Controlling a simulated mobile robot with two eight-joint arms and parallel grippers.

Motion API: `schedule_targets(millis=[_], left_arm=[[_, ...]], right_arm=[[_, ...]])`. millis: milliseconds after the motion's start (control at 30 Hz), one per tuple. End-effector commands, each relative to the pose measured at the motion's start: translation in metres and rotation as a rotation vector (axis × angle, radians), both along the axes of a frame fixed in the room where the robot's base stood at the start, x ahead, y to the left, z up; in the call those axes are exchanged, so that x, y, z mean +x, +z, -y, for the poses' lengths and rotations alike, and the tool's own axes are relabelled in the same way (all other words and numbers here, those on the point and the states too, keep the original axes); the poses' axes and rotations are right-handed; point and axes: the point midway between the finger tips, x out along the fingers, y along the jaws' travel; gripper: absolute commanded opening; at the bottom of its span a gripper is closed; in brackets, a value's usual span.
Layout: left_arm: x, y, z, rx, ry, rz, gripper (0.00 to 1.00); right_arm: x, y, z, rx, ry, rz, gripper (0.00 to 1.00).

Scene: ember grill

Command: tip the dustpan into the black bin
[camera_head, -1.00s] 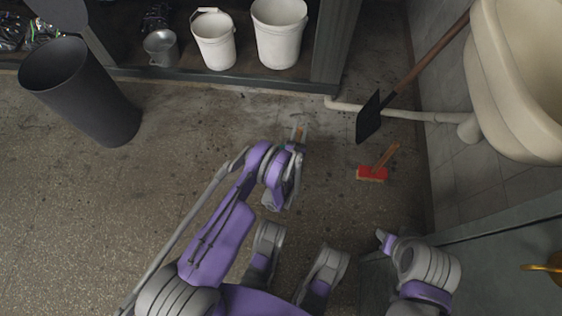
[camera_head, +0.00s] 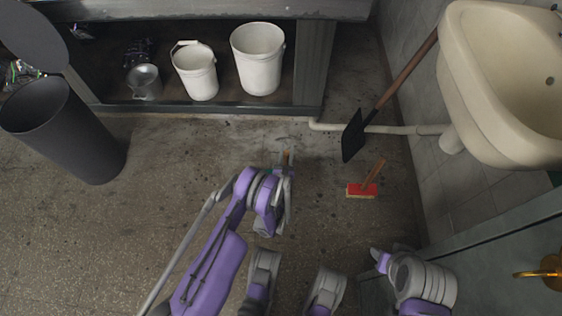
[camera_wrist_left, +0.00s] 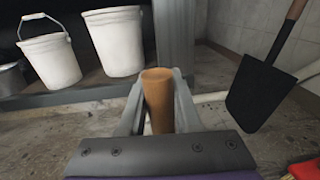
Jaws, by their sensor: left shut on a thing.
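The black bin (camera_head: 65,140) stands upright on the floor at the left of the head view, with its round lid (camera_head: 32,38) raised behind it. My left gripper (camera_head: 287,165) is low over the floor in the middle, well to the right of the bin. In the left wrist view it is shut on an orange-brown cylindrical handle (camera_wrist_left: 157,100), which stands upright between the fingers. The handle seems to be the dustpan's. The pan is hidden by the gripper, so I cannot tell its tilt or contents.
White buckets (camera_head: 258,60) (camera_head: 195,72) and a metal pail (camera_head: 144,82) stand on a low shelf behind. A black shovel (camera_head: 354,135) leans by the wall and pipe. A red brush (camera_head: 358,190) is on the floor. A sink (camera_head: 510,90) juts out at right. Floor between gripper and bin is clear.

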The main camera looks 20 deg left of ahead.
Motion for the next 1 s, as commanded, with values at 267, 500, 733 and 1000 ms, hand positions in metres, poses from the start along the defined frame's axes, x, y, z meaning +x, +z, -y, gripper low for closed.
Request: schedule_targets(millis=[267,500,733,1000], left_arm=[[-0.001,0.055,0.000,0.002,0.000,0.001,0.00],[0.000,0.090,0.000,0.005,0.000,0.000,0.00],[0.000,0.113,0.000,0.039,0.000,-0.013,0.00],[0.000,0.133,0.000,0.084,0.000,-0.032,0.00]], right_arm=[[-0.002,0.012,0.000,0.000,0.000,-0.001,0.45],[-0.004,0.020,0.000,0.000,0.000,0.000,0.45],[-0.006,0.030,0.000,0.000,0.000,0.002,0.45],[-0.007,0.039,0.000,0.000,0.000,0.004,0.45]])
